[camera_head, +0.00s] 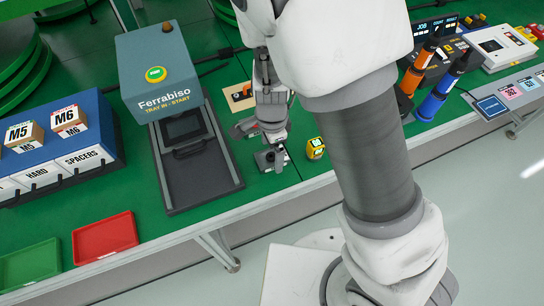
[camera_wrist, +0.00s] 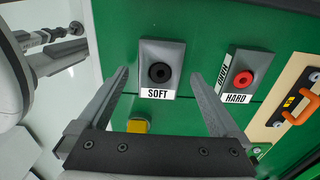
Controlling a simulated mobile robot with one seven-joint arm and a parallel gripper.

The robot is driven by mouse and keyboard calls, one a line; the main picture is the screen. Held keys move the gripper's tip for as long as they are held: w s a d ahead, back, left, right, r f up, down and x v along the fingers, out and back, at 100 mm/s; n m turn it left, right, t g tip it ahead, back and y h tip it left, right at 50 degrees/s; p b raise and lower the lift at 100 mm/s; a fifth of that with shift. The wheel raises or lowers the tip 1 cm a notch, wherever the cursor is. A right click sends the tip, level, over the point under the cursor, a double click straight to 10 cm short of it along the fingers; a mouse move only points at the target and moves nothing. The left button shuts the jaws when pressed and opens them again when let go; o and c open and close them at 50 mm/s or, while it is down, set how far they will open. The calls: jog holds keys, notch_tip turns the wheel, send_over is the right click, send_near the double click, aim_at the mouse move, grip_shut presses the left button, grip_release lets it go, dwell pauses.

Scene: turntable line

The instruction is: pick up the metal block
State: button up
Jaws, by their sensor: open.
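My gripper (camera_head: 272,140) (camera_wrist: 160,76) points down over the green bench, open and empty. In the wrist view its fingers stand either side of a grey block labelled SOFT (camera_wrist: 174,57) with a black round piece on top. This block also shows under the gripper in the head view (camera_head: 267,161). A second grey block labelled HARD (camera_wrist: 248,62), with a red round piece, is to the right, beyond the right finger. I cannot tell for certain which, if either, is the metal block.
A wooden board with an orange handle (camera_wrist: 301,107) is beyond the HARD block. The Ferrabiso machine (camera_head: 158,72) and its dark tray (camera_head: 200,187) stand left. Red (camera_head: 105,238) and green (camera_head: 30,264) trays are front left.

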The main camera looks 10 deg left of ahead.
jog(key=shift+f, duration=0.8)
jog(key=shift+c, duration=0.3)
jog(key=shift+r, duration=0.1)
jog(key=c, duration=1.5)
jog(key=shift+r, duration=0.1)
